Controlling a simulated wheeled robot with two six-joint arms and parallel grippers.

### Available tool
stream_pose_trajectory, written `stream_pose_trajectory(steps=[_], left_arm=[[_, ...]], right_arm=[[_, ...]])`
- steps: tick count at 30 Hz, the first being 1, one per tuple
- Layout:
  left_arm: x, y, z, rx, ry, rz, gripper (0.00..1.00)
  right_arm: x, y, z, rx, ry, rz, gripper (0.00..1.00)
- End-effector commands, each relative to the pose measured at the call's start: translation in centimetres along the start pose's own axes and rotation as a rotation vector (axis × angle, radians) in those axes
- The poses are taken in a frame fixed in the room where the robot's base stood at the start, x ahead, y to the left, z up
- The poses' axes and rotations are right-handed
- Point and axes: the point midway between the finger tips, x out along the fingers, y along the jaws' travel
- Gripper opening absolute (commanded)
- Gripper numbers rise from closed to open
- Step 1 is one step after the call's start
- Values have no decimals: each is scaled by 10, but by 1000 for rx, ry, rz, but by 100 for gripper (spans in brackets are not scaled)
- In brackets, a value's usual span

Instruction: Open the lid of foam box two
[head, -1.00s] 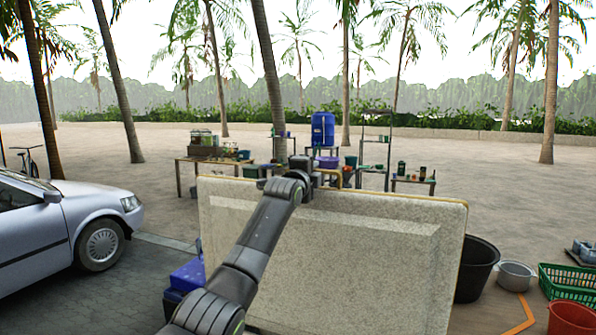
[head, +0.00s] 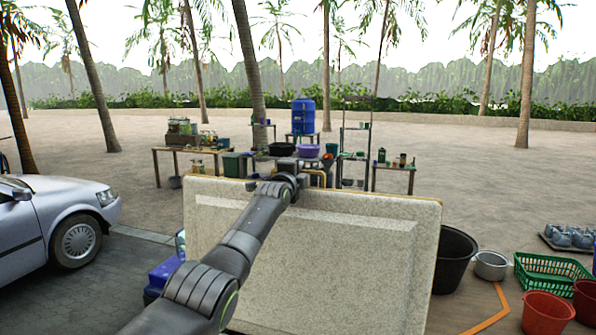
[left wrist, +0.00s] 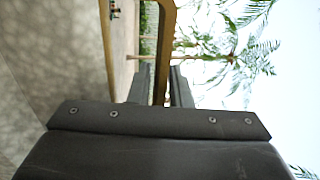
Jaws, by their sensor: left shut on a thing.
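The lid (head: 320,255) of a foam box stands upright in the head view as a large speckled, cream panel with a yellowish rim and a raised inner rectangle. Which foam box it belongs to I cannot tell, as the box is not visible. My left gripper (head: 300,167) is at the lid's top edge, left of its middle. My right gripper is not in view.
A black tub (head: 455,260), a metal pot (head: 491,265), a green basket (head: 550,273) and red buckets (head: 547,314) stand to the right. A blue item (head: 163,275) is left of the lid. A silver car (head: 60,220) is farther left. Tables stand behind; open sand lies between.

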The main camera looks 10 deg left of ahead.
Motion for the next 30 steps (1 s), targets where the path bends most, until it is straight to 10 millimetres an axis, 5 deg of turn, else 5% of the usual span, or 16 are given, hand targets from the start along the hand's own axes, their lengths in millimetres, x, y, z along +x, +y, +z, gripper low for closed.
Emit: stream_pose_trajectory(steps=[5,6,10,30], left_arm=[[0,-2,0,1,0,-4,0],[0,-2,0,1,0,-4,23],[0,-2,0,1,0,-3,37],[-13,1,0,2,7,-3,37]], right_arm=[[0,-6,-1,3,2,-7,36],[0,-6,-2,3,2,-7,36],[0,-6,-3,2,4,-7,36],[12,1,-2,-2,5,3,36]])
